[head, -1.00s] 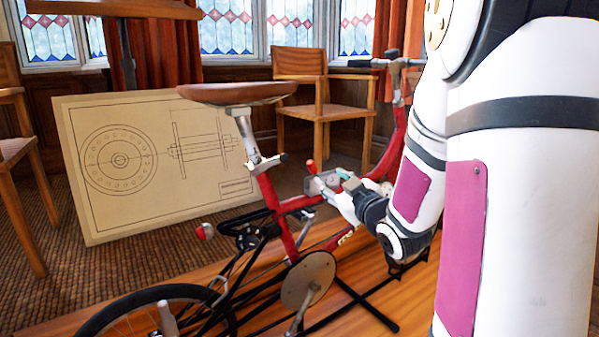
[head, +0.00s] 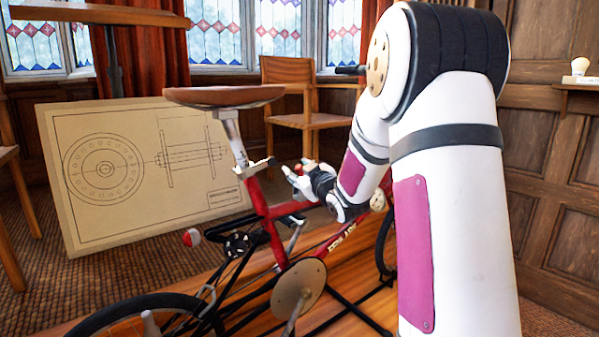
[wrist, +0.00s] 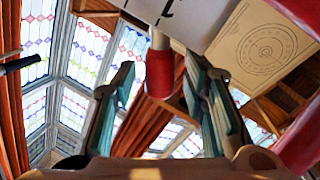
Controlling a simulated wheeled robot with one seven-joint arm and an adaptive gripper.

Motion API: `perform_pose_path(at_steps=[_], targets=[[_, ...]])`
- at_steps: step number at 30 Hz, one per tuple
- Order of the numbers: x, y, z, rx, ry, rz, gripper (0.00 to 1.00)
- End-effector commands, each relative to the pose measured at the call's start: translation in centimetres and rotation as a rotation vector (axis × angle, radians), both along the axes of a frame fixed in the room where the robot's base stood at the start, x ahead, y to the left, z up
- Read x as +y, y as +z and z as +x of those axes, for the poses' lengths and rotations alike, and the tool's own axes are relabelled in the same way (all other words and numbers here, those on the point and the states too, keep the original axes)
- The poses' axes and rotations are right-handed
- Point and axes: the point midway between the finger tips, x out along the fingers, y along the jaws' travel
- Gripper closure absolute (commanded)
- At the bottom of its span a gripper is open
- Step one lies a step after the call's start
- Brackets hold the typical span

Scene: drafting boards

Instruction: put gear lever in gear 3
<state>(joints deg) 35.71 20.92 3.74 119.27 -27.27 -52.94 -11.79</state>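The gear lever has a red knob (wrist: 159,73) on a pale metal stem. In the wrist view it hangs down from a white plate (wrist: 190,18) with a dark mark like a "1". My gripper (wrist: 160,85) is open, with one finger on each side of the knob and visible gaps between. In the head view my gripper (head: 292,178) is by the red bicycle frame (head: 262,212), right of the seat post. A small red spot at the fingertips looks like the knob. The rest of the lever and the gear markings are too small or hidden there.
The bicycle's brown saddle (head: 224,96) is left of my gripper. A drawing board (head: 100,222) leans behind the bicycle. A wooden chair (head: 302,122) stands behind near the windows. Panelled wall (head: 556,185) is at the right.

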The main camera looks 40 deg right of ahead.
Motion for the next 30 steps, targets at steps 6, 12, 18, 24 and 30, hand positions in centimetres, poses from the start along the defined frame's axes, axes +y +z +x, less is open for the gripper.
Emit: perform_pose_path(at_steps=[6, 12, 18, 24, 30], targets=[[0.0, 0.0, 0.0, 0.0, 0.0, 0.0, 0.69], [0.0, 0.0, 0.0, 0.0, 0.0, 0.0, 1.0], [0.0, 0.0, 0.0, 0.0, 0.0, 0.003, 1.0], [-0.5, 0.3, 0.0, 0.001, -0.002, 0.047, 1.0], [-1.5, 0.9, 0.0, 0.008, -0.003, 0.162, 1.0]])
